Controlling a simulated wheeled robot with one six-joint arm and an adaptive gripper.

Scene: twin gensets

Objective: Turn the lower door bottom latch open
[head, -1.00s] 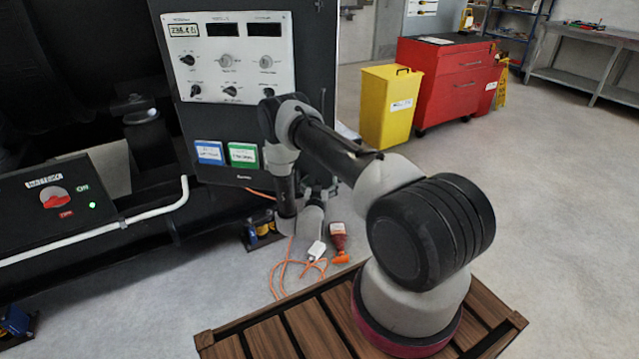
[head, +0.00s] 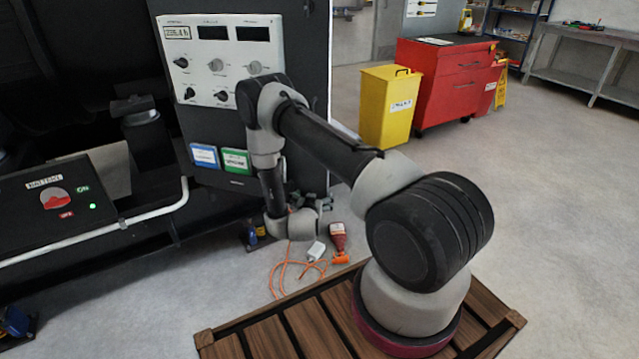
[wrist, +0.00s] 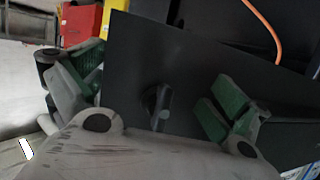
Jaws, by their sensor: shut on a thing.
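The dark door panel (wrist: 185,60) fills the middle of the wrist view. A small dark latch (wrist: 158,105) stands out from it, between the two green-padded fingers of my gripper (wrist: 155,85). The fingers stand at either side of the latch, and the picture does not show where the pads touch. In the head view, my arm reaches down beside the lower right of the instrument panel (head: 222,60).
An orange cable (head: 285,270), a white box (head: 316,251) and a red-orange tool (head: 338,240) lie on the floor. A black switch box (head: 60,200) with a white rail is at left. A yellow bin (head: 388,105) and red cabinet (head: 450,80) stand behind. Floor at right is clear.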

